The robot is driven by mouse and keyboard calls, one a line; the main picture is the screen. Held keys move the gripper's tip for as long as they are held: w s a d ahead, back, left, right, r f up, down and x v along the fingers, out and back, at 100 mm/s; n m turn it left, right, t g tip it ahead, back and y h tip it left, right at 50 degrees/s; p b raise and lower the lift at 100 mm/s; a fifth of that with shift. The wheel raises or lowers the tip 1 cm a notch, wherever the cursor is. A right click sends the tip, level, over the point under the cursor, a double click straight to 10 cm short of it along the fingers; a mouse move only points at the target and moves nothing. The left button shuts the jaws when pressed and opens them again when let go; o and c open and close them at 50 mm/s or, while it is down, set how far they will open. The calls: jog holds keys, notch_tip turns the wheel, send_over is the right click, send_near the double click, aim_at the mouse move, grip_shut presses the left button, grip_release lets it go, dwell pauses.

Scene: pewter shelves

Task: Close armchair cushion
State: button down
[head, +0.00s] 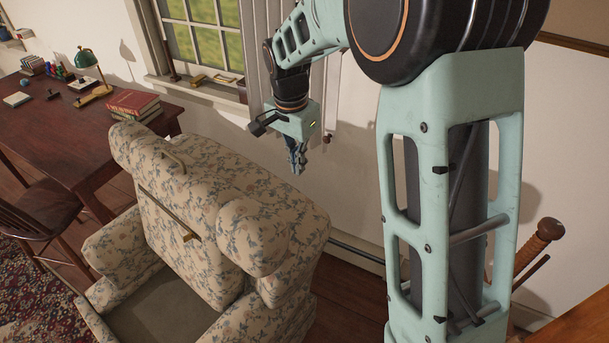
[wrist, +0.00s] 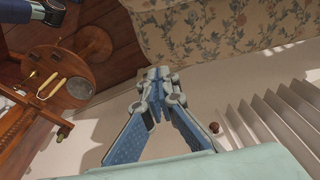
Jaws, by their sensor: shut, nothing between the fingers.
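The floral armchair (head: 290,275) stands in the lower middle of the head view. Its floral cushion (head: 180,250) is tilted up against the backrest, with a strap-like handle (head: 172,158) at its top edge and a brass bar (head: 165,212) across it. The bare grey-brown seat base (head: 160,310) shows below. My gripper (head: 298,165) is shut and empty, pointing down behind and to the right of the chair back, apart from it. In the wrist view the shut fingertips (wrist: 158,75) are near the middle, with the floral chair (wrist: 235,28) at the upper right.
A dark desk (head: 60,135) with red books (head: 133,104) and a green lamp (head: 87,60) stands at left, with a wooden chair (head: 40,210) before it. A window and wall lie behind my arm. The wrist view shows a round wooden stool (wrist: 60,60) holding tools.

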notch_tip(320, 180, down, 10)
jog(key=s+a+p, duration=0.2)
jog(key=s, duration=0.1)
dwell(0.4)
jog(key=shift+a, duration=0.15)
